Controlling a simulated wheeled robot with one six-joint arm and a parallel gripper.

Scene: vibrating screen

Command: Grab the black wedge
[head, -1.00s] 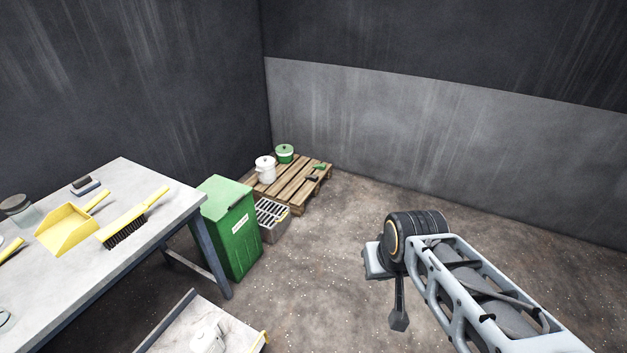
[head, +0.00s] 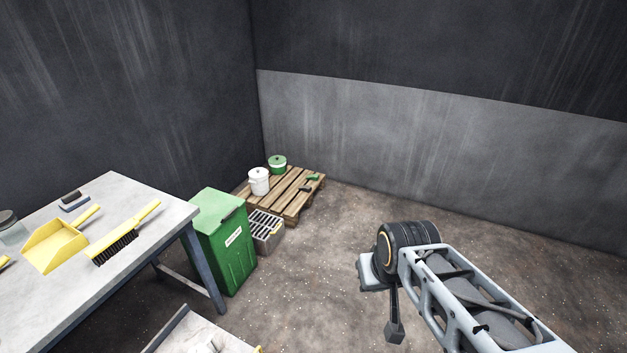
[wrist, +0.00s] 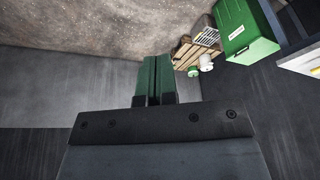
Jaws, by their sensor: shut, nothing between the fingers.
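A small dark piece (head: 305,189), which looks like the black wedge, lies on the wooden pallet (head: 290,209) in the far corner in the head view. A small green piece (head: 313,178) lies just behind it. In the wrist view a dark spot (wrist: 194,33) shows on the pallet, too small to make out its shape. My gripper (wrist: 153,62) has green fingers pressed together, with nothing between them. It is well away from the pallet. In the head view my arm reaches in from the lower right, and I cannot make out the fingertips there.
A white pot (head: 259,182) and a green pot (head: 277,165) stand on the pallet. A grey slotted crate (head: 266,241) and a green bin (head: 228,255) stand in front. A table (head: 150,215) with a yellow dustpan (head: 55,247) and brush (head: 115,248) is left. The floor right of the bin is clear.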

